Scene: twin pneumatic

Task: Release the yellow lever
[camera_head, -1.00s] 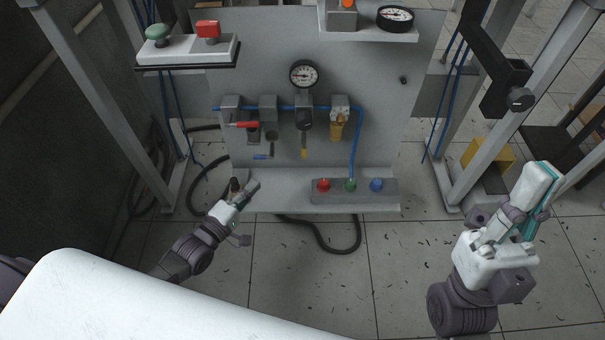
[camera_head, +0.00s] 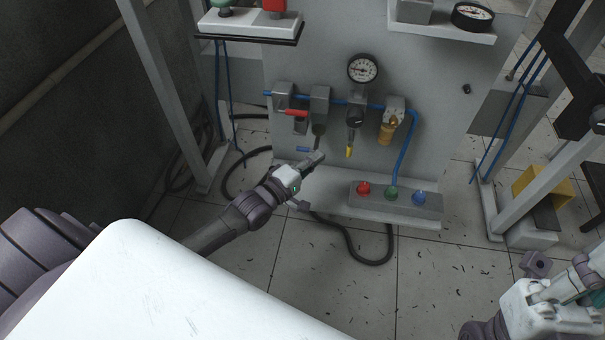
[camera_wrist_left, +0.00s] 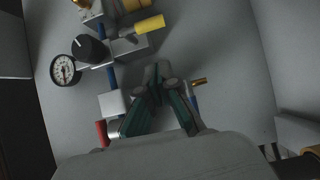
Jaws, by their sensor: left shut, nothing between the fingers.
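The yellow lever (camera_head: 349,152) hangs downward below the round gauge on the grey panel. In the left wrist view the yellow lever (camera_wrist_left: 149,24) shows near the top, ahead of the fingers. My left gripper (camera_head: 319,157) is shut and empty, low in front of the panel, left of the lever and slightly below its tip. In the left wrist view the left gripper (camera_wrist_left: 158,72) has its fingertips together, with a visible gap to the lever. My right gripper (camera_head: 590,268) is partly cut off at the lower right, far from the lever; its finger opening is unclear.
A red lever (camera_head: 292,113) and a blue lever (camera_head: 303,149) are left of the yellow one. The pressure gauge (camera_head: 363,68) is above. A button box (camera_head: 395,198) with red, green and blue buttons sits on the ledge below right. A black hose (camera_head: 370,262) lies on the floor.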

